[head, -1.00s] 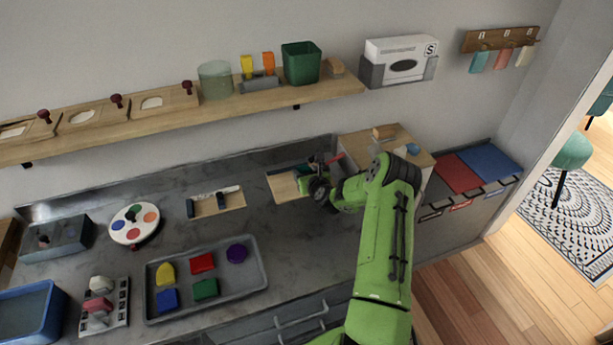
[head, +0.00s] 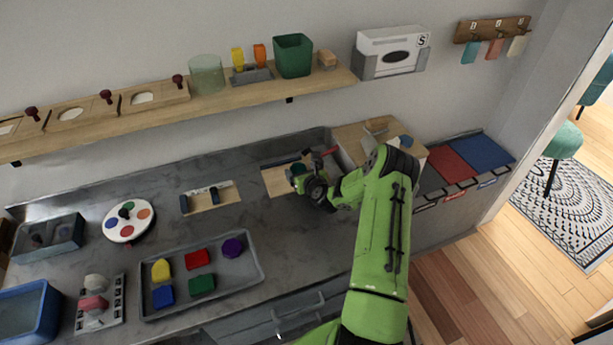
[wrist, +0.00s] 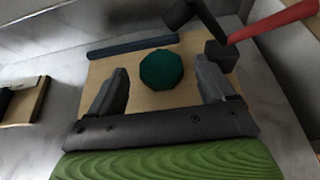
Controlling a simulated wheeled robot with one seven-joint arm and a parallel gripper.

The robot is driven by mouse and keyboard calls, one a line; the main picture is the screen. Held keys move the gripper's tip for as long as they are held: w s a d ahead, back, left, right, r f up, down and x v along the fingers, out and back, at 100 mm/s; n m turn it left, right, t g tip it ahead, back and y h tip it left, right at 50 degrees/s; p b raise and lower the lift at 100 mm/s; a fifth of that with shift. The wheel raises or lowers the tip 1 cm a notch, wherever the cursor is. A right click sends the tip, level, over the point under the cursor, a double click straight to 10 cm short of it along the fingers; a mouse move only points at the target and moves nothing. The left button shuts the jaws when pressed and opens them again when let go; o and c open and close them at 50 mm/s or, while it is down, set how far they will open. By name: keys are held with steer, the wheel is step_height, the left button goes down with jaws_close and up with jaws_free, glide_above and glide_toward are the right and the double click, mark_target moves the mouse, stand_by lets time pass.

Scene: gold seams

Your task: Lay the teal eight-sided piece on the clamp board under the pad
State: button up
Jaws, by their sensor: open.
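The teal eight-sided piece (wrist: 161,70) lies flat on the pale wooden clamp board (wrist: 140,101), near its middle. My gripper (wrist: 163,88) is open, its two dark fingers apart on either side of the piece with gaps between. The black pad (wrist: 180,13) at the end of the clamp's arm is beyond the piece and to its right in the wrist view, not seen covering it. The clamp's red handle (wrist: 275,21) points to the upper right. In the head view my gripper (head: 300,179) is over the board (head: 274,181) and partly hides the piece.
A dark bar (wrist: 130,46) runs along the board's far edge. A wooden box (head: 352,134) stands close right of the clamp. A grey tray (head: 228,277) with coloured pieces lies to the left. The worktop between tray and board is clear.

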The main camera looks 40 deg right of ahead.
steer(key=v, duration=0.9)
steer(key=shift+s+r, duration=0.2)
steer(key=shift+s, duration=0.1)
steer(key=shift+s+a+r, duration=0.15)
steer(key=shift+s+r, duration=0.1)
steer(key=s+a+r+n+g+y, duration=0.25)
steer(key=a+r+n, duration=0.45)
steer(key=a+n, duration=0.4)
steer(key=s+a+r+n+g+y, duration=0.25)
steer(key=a+r+n, duration=0.6)
steer(key=n, duration=0.45)
steer(key=s+a+r+n+g, duration=0.1)
steer(key=s+a+r+n, duration=0.1)
steer(key=s+r+n, duration=0.2)
steer(key=s+a+r+n+g+h, duration=0.1)
steer(key=s+a+r+n, duration=0.2)
steer(key=s+n, duration=0.8)
steer(key=s+r, duration=0.1)
steer(key=s, duration=0.7)
steer(key=shift+r+g, duration=0.25)
steer(key=shift+g, duration=0.05)
